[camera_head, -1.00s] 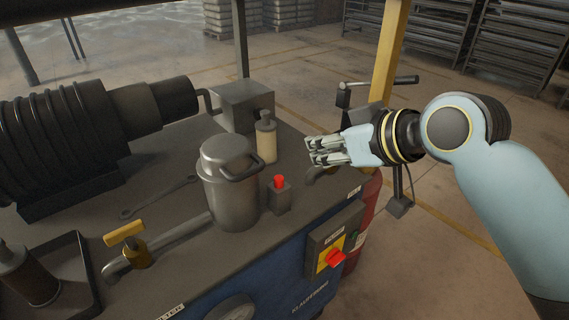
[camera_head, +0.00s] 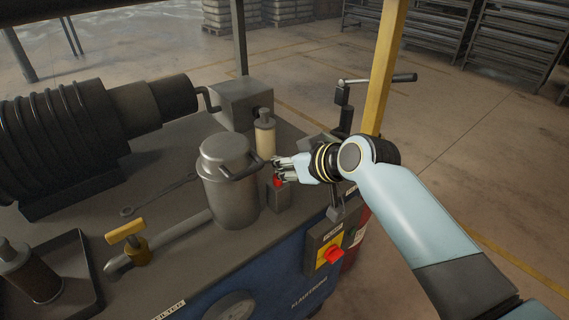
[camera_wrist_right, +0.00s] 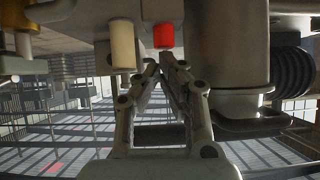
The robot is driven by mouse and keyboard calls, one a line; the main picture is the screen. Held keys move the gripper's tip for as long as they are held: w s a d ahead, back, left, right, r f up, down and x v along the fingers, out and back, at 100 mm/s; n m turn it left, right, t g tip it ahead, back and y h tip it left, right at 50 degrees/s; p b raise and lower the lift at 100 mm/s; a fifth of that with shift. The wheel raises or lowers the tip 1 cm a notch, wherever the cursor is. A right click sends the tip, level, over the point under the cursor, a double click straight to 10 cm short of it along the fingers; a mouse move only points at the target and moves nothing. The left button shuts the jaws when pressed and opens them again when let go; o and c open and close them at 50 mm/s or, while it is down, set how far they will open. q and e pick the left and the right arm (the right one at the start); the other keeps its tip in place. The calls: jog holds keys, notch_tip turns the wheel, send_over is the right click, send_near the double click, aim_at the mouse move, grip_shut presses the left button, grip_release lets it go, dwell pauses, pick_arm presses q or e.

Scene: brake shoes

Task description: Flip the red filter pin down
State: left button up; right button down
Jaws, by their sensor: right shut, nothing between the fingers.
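The red filter pin (camera_head: 277,183) stands on a small grey block (camera_head: 279,199) beside the metal filter canister (camera_head: 229,184). It also shows in the right wrist view (camera_wrist_right: 163,36), just beyond my fingertips. My right gripper (camera_head: 277,169) is shut and empty, its fingertips at the pin and partly covering it in the head view. In the right wrist view the right gripper (camera_wrist_right: 163,66) has its fingertips together close to the pin; I cannot tell whether they touch it. My left gripper is not in view.
A cream bottle (camera_head: 265,140) stands just behind the fingertips. The canister's handle (camera_head: 243,168) is close to their left. A yellow valve handle (camera_head: 126,232) and a red switch (camera_head: 333,254) are nearer the front. A yellow post (camera_head: 386,70) rises behind my right arm.

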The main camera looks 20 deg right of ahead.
jog(key=shift+f, duration=0.1)
notch_tip(320, 180, down, 2)
jog(key=shift+f+b, duration=0.1)
jog(key=shift+b, duration=0.55)
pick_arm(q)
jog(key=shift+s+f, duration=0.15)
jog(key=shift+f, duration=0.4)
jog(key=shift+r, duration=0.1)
